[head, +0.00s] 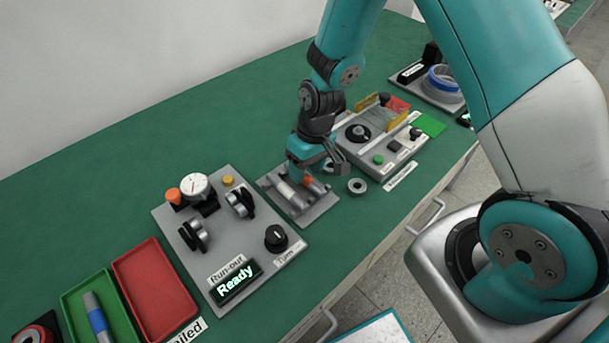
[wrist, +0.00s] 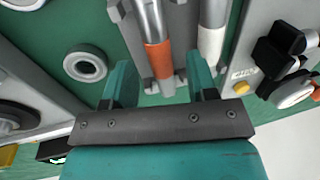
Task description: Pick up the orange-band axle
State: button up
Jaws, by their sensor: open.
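The orange-band axle (wrist: 158,60), a grey metal rod with an orange band, lies on a grey rack (head: 318,209) beside a white-band axle (wrist: 211,40). In the head view the orange band (head: 309,181) shows just below my gripper, which partly hides the rack. My gripper (wrist: 162,72) is open and empty. In the wrist view the orange-band axle's near end lies between its two teal fingers, and the right finger sits between the two axles. I cannot tell how far the fingertips are above the rack.
A grey ring (head: 357,187) lies on the green bench right of the rack. A run-out tester (head: 207,237) stands left, a press-like fixture (head: 370,163) behind right. A red tray (head: 155,290) and green tray (head: 72,300) with a blue-band axle (head: 96,318) lie front left.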

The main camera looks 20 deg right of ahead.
jog(key=shift+a+f, duration=0.2)
jog(key=shift+f, duration=0.5)
grip_shut()
jog(key=shift+r, duration=0.1)
